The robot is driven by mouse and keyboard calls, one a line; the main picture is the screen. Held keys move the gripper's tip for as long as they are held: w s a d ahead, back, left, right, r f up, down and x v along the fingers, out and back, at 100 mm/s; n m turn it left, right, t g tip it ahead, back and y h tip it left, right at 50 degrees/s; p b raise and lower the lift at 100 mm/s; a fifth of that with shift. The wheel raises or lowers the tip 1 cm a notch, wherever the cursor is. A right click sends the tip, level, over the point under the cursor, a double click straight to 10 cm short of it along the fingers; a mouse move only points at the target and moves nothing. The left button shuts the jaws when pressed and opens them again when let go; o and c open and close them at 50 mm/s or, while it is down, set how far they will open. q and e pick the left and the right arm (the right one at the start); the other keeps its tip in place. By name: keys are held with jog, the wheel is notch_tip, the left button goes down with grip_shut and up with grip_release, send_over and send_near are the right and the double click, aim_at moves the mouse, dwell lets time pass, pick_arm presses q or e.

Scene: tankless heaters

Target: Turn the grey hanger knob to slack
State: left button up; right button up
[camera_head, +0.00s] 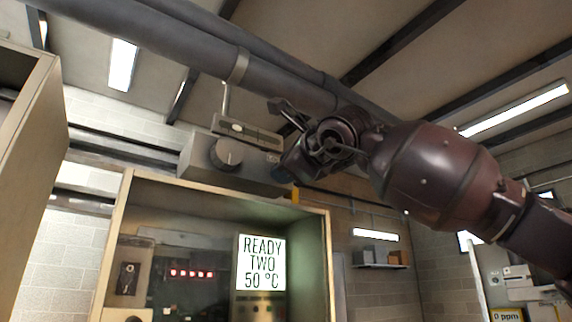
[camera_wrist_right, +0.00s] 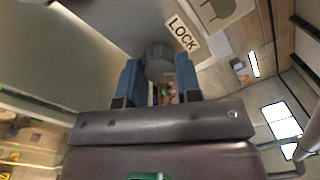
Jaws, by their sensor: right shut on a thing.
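A grey ribbed knob (camera_wrist_right: 160,62) is between the two blue fingers of my right gripper (camera_wrist_right: 158,76) in the right wrist view. The fingers are closed on its sides. A white label reading LOCK (camera_wrist_right: 182,33) is just beside the knob. In the head view my right gripper (camera_head: 283,172) is at the right end of a grey box (camera_head: 203,160) above the cabinet, and the knob it holds is hidden there. A round grey dial (camera_head: 227,152) with a pale mark is on the box's front. My left gripper is not in view.
An open cabinet (camera_head: 325,255) stands below, with a display (camera_head: 261,262) reading READY TWO 50 °C. Large pipes (camera_head: 190,38) run overhead close to my right arm. A wooden cabinet edge (camera_head: 40,130) stands at the left.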

jog(key=n+p, duration=0.1)
jog(key=n, duration=0.4)
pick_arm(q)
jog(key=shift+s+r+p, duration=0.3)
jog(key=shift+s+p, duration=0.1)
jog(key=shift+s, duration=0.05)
pick_arm(e)
jog(key=shift+n+y, duration=0.3)
jog(key=shift+n, duration=0.9)
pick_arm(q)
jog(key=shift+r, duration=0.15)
pick_arm(e)
jog(key=o, duration=0.9)
jog(key=shift+o, duration=0.2)
